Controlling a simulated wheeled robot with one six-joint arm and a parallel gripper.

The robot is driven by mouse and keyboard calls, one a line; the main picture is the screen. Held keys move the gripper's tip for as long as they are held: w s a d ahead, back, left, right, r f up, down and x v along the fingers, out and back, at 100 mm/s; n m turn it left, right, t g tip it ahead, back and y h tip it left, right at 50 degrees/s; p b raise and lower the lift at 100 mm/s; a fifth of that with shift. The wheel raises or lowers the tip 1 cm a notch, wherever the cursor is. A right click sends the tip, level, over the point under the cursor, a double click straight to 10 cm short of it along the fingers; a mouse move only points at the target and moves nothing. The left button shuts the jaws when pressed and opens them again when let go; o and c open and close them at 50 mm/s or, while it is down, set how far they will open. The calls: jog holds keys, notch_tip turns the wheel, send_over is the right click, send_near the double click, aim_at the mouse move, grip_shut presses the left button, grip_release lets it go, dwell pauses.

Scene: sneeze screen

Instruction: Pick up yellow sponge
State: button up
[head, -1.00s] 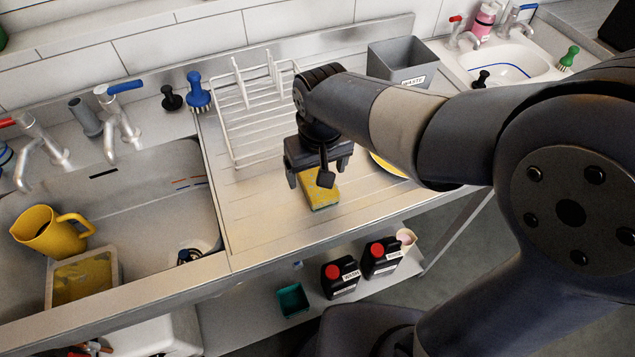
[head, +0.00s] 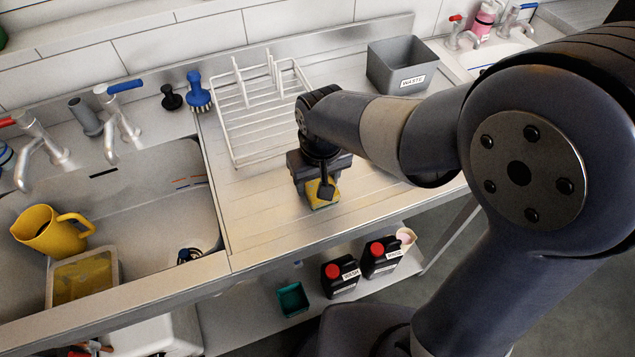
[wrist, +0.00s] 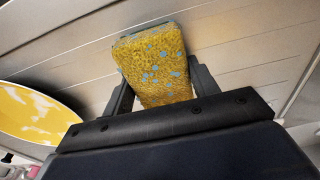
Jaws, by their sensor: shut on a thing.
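The yellow sponge (head: 322,194) is at my gripper on the steel draining board, right of the sink. In the wrist view the sponge (wrist: 155,68) is yellow with blue specks and a dark edge at its far end. My gripper (head: 319,197) points down, and its two fingers (wrist: 160,90) are shut on the sponge from both sides. In the head view the gripper hides part of the sponge. I cannot tell whether the sponge still touches the board.
A white wire rack (head: 250,115) stands behind the gripper. A grey waste bin (head: 400,68) is at the back right. The sink at left holds a yellow jug (head: 48,232) and a tub (head: 82,278). A yellow-and-white round thing (wrist: 38,112) lies beside the gripper in the wrist view.

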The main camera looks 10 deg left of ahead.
jog(key=shift+c, duration=1)
notch_tip(320, 180, up, 10)
jog(key=shift+r, duration=0.1)
